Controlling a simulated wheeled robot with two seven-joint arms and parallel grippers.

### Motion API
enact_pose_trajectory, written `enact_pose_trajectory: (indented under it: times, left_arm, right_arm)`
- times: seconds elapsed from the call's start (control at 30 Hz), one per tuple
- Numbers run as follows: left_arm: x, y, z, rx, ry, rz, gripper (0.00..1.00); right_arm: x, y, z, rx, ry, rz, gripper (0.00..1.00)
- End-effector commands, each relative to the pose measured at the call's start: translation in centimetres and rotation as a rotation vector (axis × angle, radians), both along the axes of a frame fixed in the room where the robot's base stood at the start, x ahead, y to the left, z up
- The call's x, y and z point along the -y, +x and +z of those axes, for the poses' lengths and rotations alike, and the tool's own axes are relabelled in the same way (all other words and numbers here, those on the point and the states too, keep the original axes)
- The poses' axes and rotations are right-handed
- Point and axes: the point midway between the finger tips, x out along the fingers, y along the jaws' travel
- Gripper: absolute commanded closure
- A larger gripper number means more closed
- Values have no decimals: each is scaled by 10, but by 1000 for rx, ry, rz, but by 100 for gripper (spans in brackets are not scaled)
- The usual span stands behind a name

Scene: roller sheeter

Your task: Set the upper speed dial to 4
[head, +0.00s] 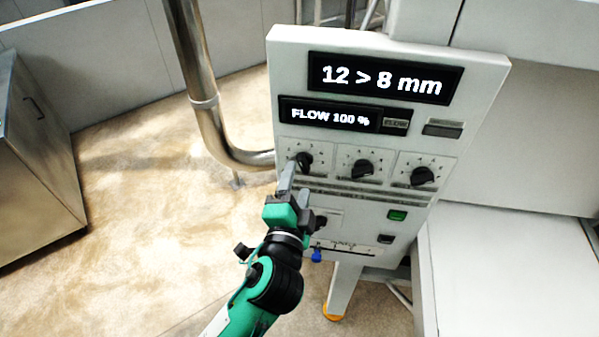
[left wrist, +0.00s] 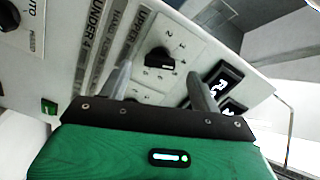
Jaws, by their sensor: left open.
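The upper speed dial (head: 304,161) is a black knob on a white plate at the left of the panel's dial row. It also shows in the left wrist view (left wrist: 160,58), with numbers around it and "UPPER" on its plate. Its exact setting is too small to read. My left gripper (head: 296,178) is in front of the panel, just below this dial in the head view. In the left wrist view its two fingers (left wrist: 159,72) are open and apart, with the dial between and just beyond the tips. I cannot tell whether they touch it. My right gripper is out of view.
Two more dials, a middle one (head: 362,168) and a right one (head: 422,175), sit in the same row. Displays above read "12 > 8 mm" (head: 380,78) and "FLOW 100 %" (head: 330,116). A green button (head: 397,215) and a blue slider knob (head: 316,256) are lower. A metal pipe (head: 204,100) stands left.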

Motion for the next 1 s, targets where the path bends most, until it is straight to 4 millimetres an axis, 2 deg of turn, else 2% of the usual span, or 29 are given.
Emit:
enact_pose_trajectory:
  times: [0.1,0.3,0.5,0.67,1.0]
  left_arm:
    - [-4,-25,-2,-3,-2,-1,36]
    - [-9,-60,-2,-3,-2,-2,36]
    - [-13,-83,-2,-1,0,-1,36]
    - [-14,-90,-1,-1,0,0,36]
    - [-14,-91,0,0,1,0,36]
  right_arm:
    - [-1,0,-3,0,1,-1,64]
    - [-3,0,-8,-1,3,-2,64]
    - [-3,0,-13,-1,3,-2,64]
    - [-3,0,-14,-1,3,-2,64]
    - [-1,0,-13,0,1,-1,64]
